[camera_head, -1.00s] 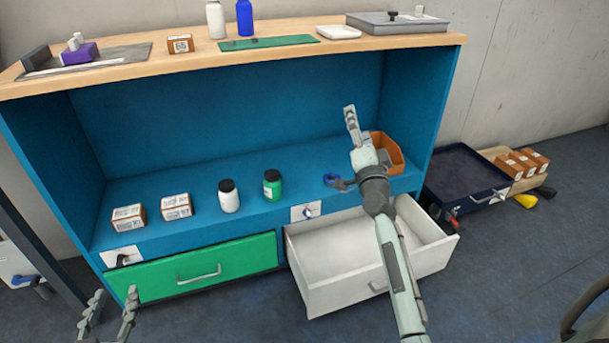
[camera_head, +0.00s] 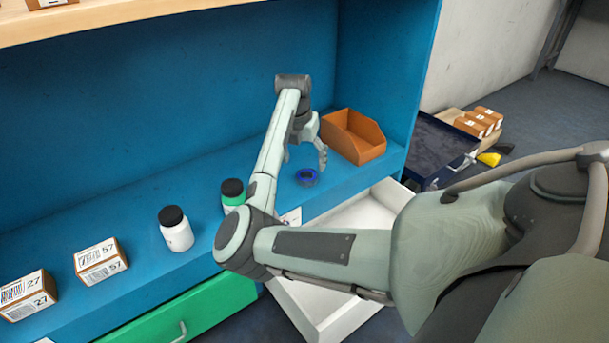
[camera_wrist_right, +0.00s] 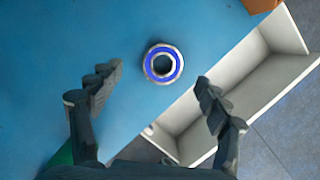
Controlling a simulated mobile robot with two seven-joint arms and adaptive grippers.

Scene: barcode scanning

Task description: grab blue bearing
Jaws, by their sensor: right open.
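The blue bearing (camera_head: 307,177) is a small ring with a blue face and a metal rim, lying flat on the blue shelf near its front edge. In the right wrist view the bearing (camera_wrist_right: 163,64) lies ahead of the fingertips, between their lines and a little apart from them. My right gripper (camera_head: 306,160) is open and empty, pointing down just above and behind the bearing. Its two fingers also show spread in the right wrist view (camera_wrist_right: 155,85). My left gripper is out of the picture.
An orange bin (camera_head: 355,140) stands right of the bearing. An open white drawer (camera_head: 345,222) juts out below the shelf. A green-labelled bottle (camera_head: 232,194), a white bottle (camera_head: 176,230) and two boxes (camera_head: 101,260) stand to the left.

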